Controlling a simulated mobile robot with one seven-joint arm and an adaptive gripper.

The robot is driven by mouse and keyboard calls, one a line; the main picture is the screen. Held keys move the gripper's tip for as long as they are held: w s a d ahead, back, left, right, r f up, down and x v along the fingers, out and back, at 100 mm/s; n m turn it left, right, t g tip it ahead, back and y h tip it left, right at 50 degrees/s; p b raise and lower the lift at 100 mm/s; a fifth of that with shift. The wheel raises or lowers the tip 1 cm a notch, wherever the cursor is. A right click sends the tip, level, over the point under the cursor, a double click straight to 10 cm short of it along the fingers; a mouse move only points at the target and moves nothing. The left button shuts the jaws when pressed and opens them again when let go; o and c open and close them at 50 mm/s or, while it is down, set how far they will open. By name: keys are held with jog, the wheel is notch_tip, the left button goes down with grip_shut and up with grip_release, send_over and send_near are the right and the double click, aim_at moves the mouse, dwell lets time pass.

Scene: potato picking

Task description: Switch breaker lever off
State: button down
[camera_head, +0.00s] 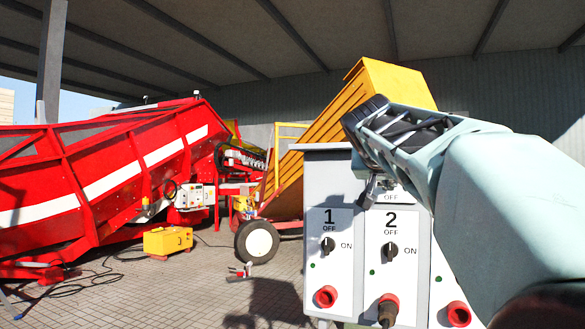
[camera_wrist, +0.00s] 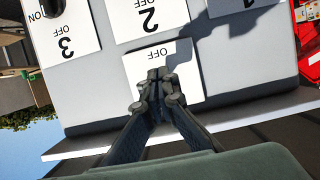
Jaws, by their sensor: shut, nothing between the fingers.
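The grey control cabinet (camera_head: 327,177) stands in front of me with white panels marked 1 and 2, each with a black knob labelled OFF and ON. An upper white plate with an OFF label (camera_head: 391,197) sits above panel 2, partly hidden by my gripper (camera_head: 368,196). In the wrist view, which is upside down, this OFF plate (camera_wrist: 187,62) lies behind my gripper (camera_wrist: 159,76). The fingers are shut and empty, overlapping the plate; I cannot tell whether they touch it. The breaker lever is not visible, perhaps hidden behind the fingers.
Red sockets (camera_head: 326,297) line the cabinet's lower part, with a plug in the one under 2. A red machine (camera_head: 100,190) and a yellow box (camera_head: 168,241) stand at the left. A yellow conveyor (camera_head: 330,115) rises behind the cabinet. Paved floor between them is partly clear.

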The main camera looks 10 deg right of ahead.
jog(key=shift+f+t+h+b, duration=0.35)
jog(key=shift+f+b, duration=0.25)
jog(key=shift+b, duration=1.8)
jog(key=shift+w+d+f+b, duration=0.1)
jog(key=shift+w+f+b, duration=0.1)
jog(key=shift+f+b, duration=0.55)
jog(key=shift+s+r, duration=0.15)
